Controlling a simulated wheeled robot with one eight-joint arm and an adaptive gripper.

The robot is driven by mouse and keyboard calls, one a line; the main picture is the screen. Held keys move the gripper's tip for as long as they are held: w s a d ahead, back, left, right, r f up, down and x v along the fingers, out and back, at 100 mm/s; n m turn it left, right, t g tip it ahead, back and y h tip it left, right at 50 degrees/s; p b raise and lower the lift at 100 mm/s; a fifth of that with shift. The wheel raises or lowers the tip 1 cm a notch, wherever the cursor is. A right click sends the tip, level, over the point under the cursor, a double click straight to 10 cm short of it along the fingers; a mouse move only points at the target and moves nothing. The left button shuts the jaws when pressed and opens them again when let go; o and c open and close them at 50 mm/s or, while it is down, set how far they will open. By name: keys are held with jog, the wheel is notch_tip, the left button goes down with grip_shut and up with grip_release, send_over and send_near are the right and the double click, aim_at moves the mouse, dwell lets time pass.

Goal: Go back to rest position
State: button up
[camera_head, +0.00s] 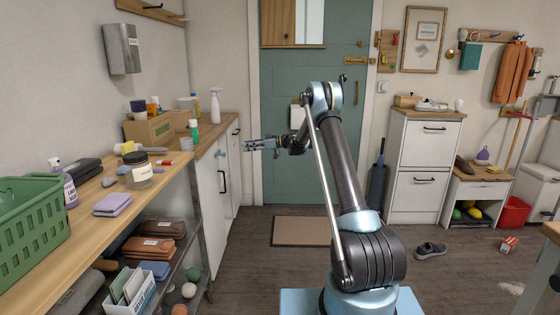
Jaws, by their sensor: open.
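My arm rises in the middle of the head view, bends at its top joint and reaches left. My gripper (248,146) is open and points left, with nothing seen between its fingers. The gap in depth between the gripper and the cabinet is hard to tell. No washer is recognisable in this view.
A green basket (35,222), folded cloths and bottles crowd the left counter. A doormat (299,231) lies before the door. A white shoe cabinet (422,172), a red bucket (514,211) and a shoe (431,249) are at right.

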jog(key=s+d+r+m+h, duration=0.35)
jog(key=s+d, duration=0.25)
jog(key=s, duration=0.4)
jog(key=s+d+r+m+t+h, duration=0.15)
jog(key=s+d+r, duration=0.4)
jog(key=s, duration=0.55)
jog(key=s+d+r+m+h, duration=0.35)
jog(key=s+d, duration=0.25)
jog(key=s, duration=0.4)
jog(key=s+d+f+m+h, duration=0.2)
jog(key=s+d+f, duration=0.3)
jog(key=s, duration=0.7)
jog(key=s+d+f+m+h, duration=0.3)
jog(key=s+d+f, duration=0.3)
jog(key=s, duration=0.6)
jog(key=s+d+f+m+h, duration=0.2)
jog(key=s+d+f, duration=0.4)
jog(key=s+d, duration=0.3)
jog(key=s, duration=0.3)
jog(key=shift+h, duration=0.35)
jog(key=shift+w+f, duration=0.15)
jog(key=shift+w, duration=0.2)
